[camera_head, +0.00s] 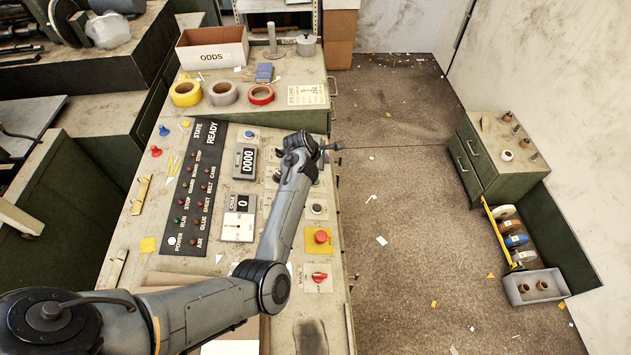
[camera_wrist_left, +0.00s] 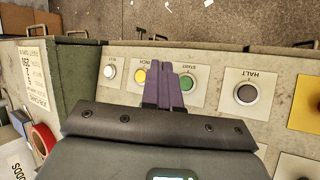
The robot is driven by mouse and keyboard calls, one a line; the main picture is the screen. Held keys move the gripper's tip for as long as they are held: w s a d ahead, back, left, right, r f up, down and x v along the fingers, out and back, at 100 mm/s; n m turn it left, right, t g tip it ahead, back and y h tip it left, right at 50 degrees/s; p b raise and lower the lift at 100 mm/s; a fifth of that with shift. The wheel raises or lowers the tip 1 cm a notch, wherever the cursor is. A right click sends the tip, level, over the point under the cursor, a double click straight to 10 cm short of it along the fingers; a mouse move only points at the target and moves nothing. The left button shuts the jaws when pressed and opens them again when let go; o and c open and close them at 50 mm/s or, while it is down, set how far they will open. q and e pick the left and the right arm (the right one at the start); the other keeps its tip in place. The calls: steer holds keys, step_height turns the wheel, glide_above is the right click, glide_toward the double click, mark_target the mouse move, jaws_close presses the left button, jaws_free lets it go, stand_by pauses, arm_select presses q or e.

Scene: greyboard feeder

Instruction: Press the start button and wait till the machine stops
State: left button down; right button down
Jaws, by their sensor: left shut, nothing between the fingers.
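The green START button (camera_wrist_left: 187,83) shows in the left wrist view on a pale plate, just right of my fingers, which partly cover the plate. My left gripper (camera_wrist_left: 165,68) is shut and empty, its fingers over the panel between the yellow INCH button (camera_wrist_left: 140,75) and START. I cannot tell whether it touches anything. In the head view my left gripper (camera_head: 308,158) is over the panel's far right edge, and my arm hides part of the button row. The state panel (camera_head: 207,180) reads READY; the counter (camera_head: 246,161) reads 0000 and the cycle display (camera_head: 241,203) reads 0. My right gripper is not in view.
The HALT button (camera_wrist_left: 246,93) is right of START in the wrist view. A red button on yellow (camera_head: 320,237) and a red switch (camera_head: 319,277) lie nearer along the panel. Tape rolls (camera_head: 222,93) and an ODDS box (camera_head: 212,48) stand behind.

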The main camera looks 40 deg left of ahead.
arm_select(q)
steer(key=shift+s+a+f+b, duration=0.2)
steer(key=shift+f+b, duration=0.8)
steer(key=shift+f, duration=0.1)
steer(key=shift+s+a+f+b, duration=0.2)
steer(key=shift+f+b, duration=0.85)
steer(key=shift+f, duration=0.1)
steer(key=shift+s+a+f+b, duration=0.2)
steer(key=shift+f+b, duration=0.8)
steer(key=shift+f, duration=0.1)
steer(key=shift+s+a+f+b, duration=0.15)
steer(key=shift+f+b, duration=0.25)
steer(key=shift+f, duration=0.5)
steer(key=shift+f, duration=0.1)
steer(key=shift+s+a+f, duration=0.1)
steer(key=shift+f, duration=0.2)
